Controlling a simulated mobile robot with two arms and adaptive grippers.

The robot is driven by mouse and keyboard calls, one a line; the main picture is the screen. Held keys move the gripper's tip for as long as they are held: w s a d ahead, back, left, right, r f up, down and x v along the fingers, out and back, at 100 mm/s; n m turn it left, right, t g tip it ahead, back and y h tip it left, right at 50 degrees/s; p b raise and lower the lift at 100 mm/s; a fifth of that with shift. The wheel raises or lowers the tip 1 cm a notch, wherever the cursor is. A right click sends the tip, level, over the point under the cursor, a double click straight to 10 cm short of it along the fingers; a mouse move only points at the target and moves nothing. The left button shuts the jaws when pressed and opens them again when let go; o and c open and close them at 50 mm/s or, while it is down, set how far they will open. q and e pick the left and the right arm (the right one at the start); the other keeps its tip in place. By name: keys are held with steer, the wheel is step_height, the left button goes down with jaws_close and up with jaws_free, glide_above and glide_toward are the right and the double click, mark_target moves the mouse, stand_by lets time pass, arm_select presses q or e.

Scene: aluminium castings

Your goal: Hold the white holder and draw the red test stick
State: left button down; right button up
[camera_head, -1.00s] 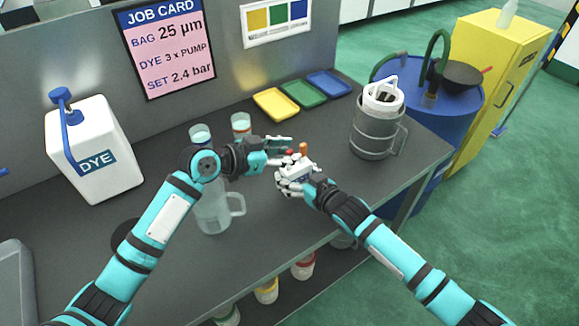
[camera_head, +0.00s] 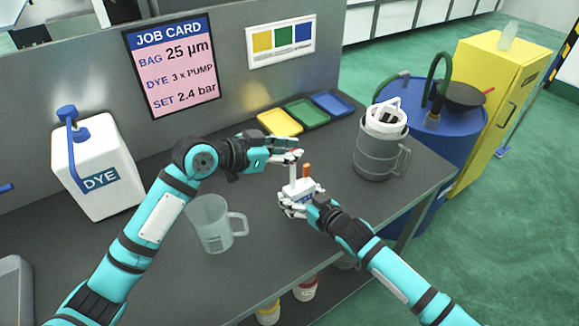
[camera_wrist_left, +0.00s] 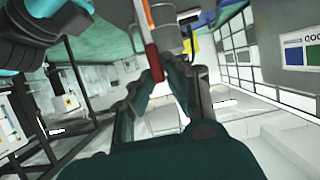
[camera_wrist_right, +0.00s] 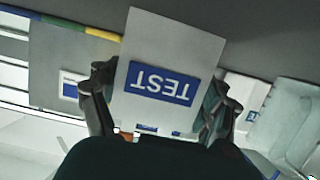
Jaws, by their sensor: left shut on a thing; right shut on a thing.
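The white holder (camera_head: 299,190) is gripped by my right gripper (camera_head: 300,199) above the front of the bench. In the right wrist view its face with the blue TEST label (camera_wrist_right: 160,82) fills the space between the fingers. The red test stick (camera_head: 293,166) has a red top and a pale shaft. My left gripper (camera_head: 288,148) is shut on its red end (camera_wrist_left: 154,63). The shaft reaches down towards the holder; I cannot tell whether its lower end is still inside. An orange-topped stick (camera_head: 306,170) stands up from the holder beside it.
A clear jug (camera_head: 211,226) stands under my left arm. A grey metal jug (camera_head: 377,155) with a white insert stands at the right. The DYE can (camera_head: 98,165) is at the left. Yellow (camera_head: 279,122), green and blue trays lie at the back.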

arm_select(q)
steer(key=shift+r, duration=1.65)
arm_select(e)
steer(key=o, duration=1.1)
steer(key=shift+o, duration=0.2)
steer(key=v, duration=1.2)
arm_select(q)
steer(key=shift+s+f, duration=0.1)
arm_select(e)
steer(key=shift+f, duration=0.1)
